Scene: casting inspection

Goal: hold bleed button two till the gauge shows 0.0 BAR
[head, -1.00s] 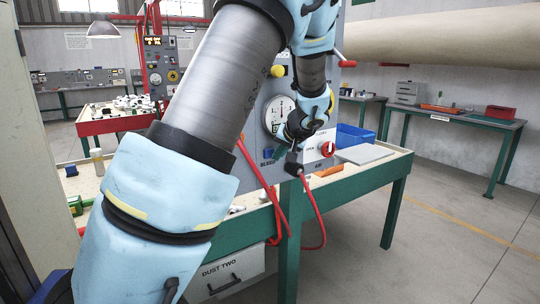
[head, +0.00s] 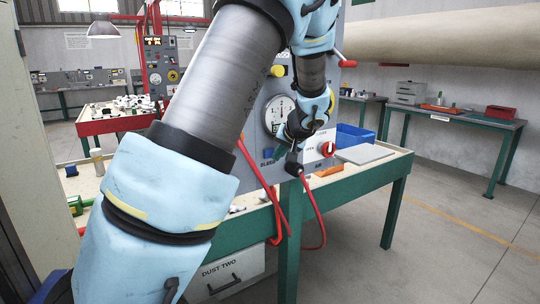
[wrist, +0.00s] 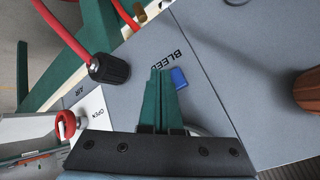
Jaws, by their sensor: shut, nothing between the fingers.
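My gripper (wrist: 160,72) has its green fingers shut and empty, pointing at the grey panel. The blue bleed button (wrist: 179,78) shows just right of the fingertips in the wrist view, below the BLEED lettering. I cannot tell whether the fingers touch it. In the head view the button (head: 267,153) is left of my gripper (head: 279,153). The round white gauge (head: 278,114) is above the button, partly covered by my wrist. Its reading is too small to make out.
A red valve knob (head: 327,149) with an OPEN label is right of my gripper. A black air connector (wrist: 109,69) with a red hose (head: 314,210) is close to the fingers. A blue bin (head: 356,138) stands on the bench, right of the panel.

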